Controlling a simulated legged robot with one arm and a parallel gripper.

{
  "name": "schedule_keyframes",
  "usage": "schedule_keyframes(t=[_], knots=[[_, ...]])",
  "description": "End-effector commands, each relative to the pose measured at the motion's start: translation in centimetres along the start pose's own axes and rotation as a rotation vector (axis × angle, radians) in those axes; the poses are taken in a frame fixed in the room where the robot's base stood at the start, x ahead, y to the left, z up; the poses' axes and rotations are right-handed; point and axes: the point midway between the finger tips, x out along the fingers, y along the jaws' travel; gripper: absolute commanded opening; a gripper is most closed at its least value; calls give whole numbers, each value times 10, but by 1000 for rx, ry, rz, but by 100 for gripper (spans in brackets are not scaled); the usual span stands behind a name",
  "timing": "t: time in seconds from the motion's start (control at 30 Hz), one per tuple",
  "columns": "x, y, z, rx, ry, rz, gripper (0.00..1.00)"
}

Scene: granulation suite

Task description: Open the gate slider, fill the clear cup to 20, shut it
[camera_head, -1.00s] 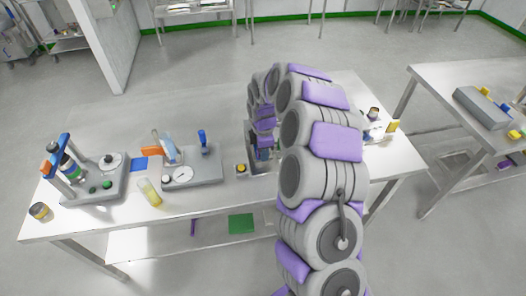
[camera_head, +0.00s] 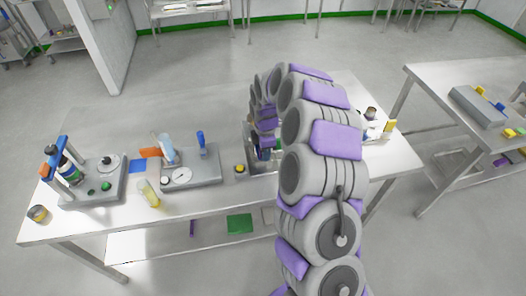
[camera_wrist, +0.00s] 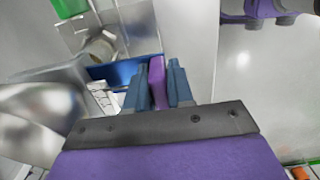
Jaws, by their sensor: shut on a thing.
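In the wrist view, my gripper (camera_wrist: 158,88) has its two blue fingers closed on a narrow purple tab (camera_wrist: 157,72). I cannot confirm from its visible part that this tab is the gate slider. In the head view, my gripper (camera_head: 264,148) is low over the middle of the bench, mostly hidden by my arm. A steel stand behind it is also partly hidden. A tan round mouth (camera_wrist: 102,48) and a blue surface (camera_wrist: 118,73) lie beyond the fingers in the wrist view. I cannot identify the clear cup or read any fill value.
The steel bench (camera_head: 100,222) carries a grey station (camera_head: 95,188) at left and another grey unit (camera_head: 190,174) in the middle. A second table (camera_head: 435,85) stands right.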

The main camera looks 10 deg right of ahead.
Motion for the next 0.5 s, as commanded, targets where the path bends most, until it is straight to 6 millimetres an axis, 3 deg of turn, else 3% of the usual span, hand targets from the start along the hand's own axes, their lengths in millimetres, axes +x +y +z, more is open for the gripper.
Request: schedule_keyframes(t=[0.2, 0.5], knots=[[-2, 2, 2, 1, -1, 9, 40], [-3, 1, 0, 0, -2, 5, 40]])
